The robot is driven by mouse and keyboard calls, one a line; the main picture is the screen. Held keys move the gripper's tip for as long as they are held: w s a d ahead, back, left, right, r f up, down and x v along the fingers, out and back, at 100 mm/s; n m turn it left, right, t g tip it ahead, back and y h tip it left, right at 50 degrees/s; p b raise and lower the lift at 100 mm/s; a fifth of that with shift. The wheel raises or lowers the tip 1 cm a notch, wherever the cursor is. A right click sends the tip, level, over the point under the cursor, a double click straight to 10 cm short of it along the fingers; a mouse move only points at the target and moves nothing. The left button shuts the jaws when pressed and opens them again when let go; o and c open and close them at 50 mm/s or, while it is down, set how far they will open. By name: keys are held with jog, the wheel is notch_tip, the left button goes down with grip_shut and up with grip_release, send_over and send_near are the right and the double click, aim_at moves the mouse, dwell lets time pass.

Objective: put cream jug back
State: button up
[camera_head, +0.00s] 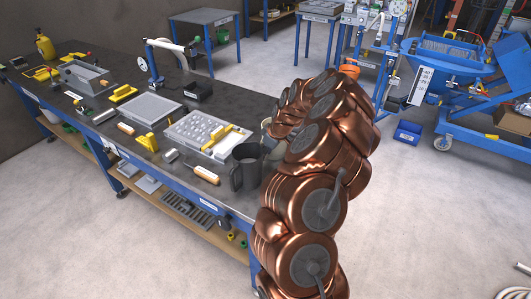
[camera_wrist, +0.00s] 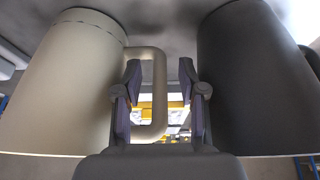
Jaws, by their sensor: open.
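The cream jug (camera_wrist: 62,85) fills the left of the wrist view, with its loop handle (camera_wrist: 159,100) facing my gripper (camera_wrist: 160,72). My gripper is open. In the head view a small pale piece of the cream jug (camera_head: 267,125) seems to show at the edge of my arm, which hides the rest and my fingers. A dark grey jug (camera_head: 246,168) stands on the workbench near its right end; it also fills the right of the wrist view (camera_wrist: 258,80).
The dark workbench (camera_head: 222,103) carries a tray of round pieces (camera_head: 200,131), a grey flat box (camera_head: 150,107), a yellow-handled tool (camera_head: 148,142) and a lamp-like stand (camera_head: 152,65). A blue lift cart (camera_head: 445,55) stands at the right.

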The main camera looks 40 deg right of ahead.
jog(key=shift+r, duration=0.1)
jog(key=shift+r, duration=0.15)
jog(key=b+v, duration=0.4)
jog(key=v, duration=0.7)
jog(key=s+a+r+g, duration=0.1)
jog(key=s+a+r, duration=0.1)
jog(key=a, duration=0.7)
jog(key=s+a+r+n+y, duration=0.1)
jog(key=s+a+r, duration=0.15)
jog(key=a, duration=0.55)
jog(key=s+a+r+g, duration=0.1)
jog(key=a+r, duration=0.2)
jog(key=a, duration=0.6)
jog(key=s+a+f+m+g, duration=0.1)
jog(key=s+a+f, duration=0.1)
jog(key=s, duration=0.6)
jog(key=s+a+f+m+g+h, duration=0.1)
jog(key=s+a, duration=0.3)
jog(key=s, duration=0.5)
jog(key=s+a+f+m+g+h, duration=0.1)
jog(key=s+a+f+m+g, duration=0.1)
jog(key=s, duration=0.7)
jog(key=shift+a+f, duration=0.35)
jog(key=shift+a, duration=0.2)
jog(key=shift+s, duration=0.1)
